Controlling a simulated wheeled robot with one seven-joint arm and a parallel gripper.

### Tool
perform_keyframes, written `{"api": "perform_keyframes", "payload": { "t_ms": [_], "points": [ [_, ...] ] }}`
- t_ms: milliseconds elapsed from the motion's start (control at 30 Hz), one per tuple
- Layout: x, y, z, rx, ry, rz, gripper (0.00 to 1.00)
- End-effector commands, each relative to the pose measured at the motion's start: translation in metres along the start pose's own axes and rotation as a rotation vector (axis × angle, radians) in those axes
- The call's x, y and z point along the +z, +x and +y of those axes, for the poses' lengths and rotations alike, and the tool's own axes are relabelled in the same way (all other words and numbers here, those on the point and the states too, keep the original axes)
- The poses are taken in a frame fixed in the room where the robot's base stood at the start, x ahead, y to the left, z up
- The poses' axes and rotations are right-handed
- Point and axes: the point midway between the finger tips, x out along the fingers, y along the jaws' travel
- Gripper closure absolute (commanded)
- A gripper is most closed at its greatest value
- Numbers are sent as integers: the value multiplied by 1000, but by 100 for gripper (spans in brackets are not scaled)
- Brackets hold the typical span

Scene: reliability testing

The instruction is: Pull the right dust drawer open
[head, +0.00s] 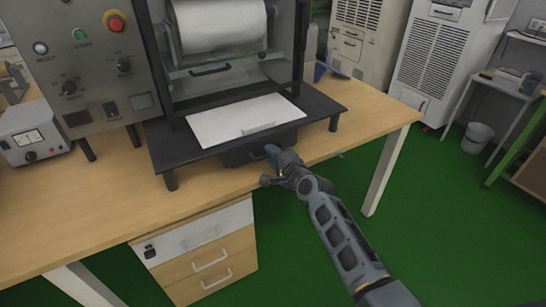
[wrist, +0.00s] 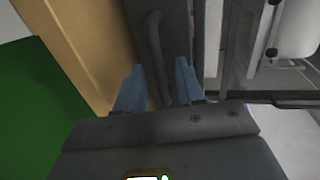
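A dark dust drawer (head: 240,157) sits low under the black platform of the machine, at the desk's front edge. My gripper (head: 272,151) is at its right part and hides some of its front. In the wrist view, the dark drawer front (wrist: 178,28) carries a bar handle (wrist: 155,45). My gripper (wrist: 160,68) has its two blue fingers apart, with the handle running between them. A gap shows beside the handle, and I cannot tell whether either finger touches it. The drawer looks shut.
The black platform (head: 322,106) bears a white sheet (head: 240,118) just above my gripper. The wooden desk (head: 95,205) has a drawer cabinet (head: 205,262) beneath. A control panel (head: 88,60) stands at left.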

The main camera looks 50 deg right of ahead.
Motion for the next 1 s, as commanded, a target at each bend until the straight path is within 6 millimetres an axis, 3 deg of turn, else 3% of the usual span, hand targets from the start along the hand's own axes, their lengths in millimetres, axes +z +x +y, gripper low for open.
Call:
{"api": "perform_keyframes", "payload": {
  "t_ms": [433,1000],
  "points": [
    [0,0,0,0,0,0,100],
    [0,-2,1,1,0,0,100]
  ]
}}
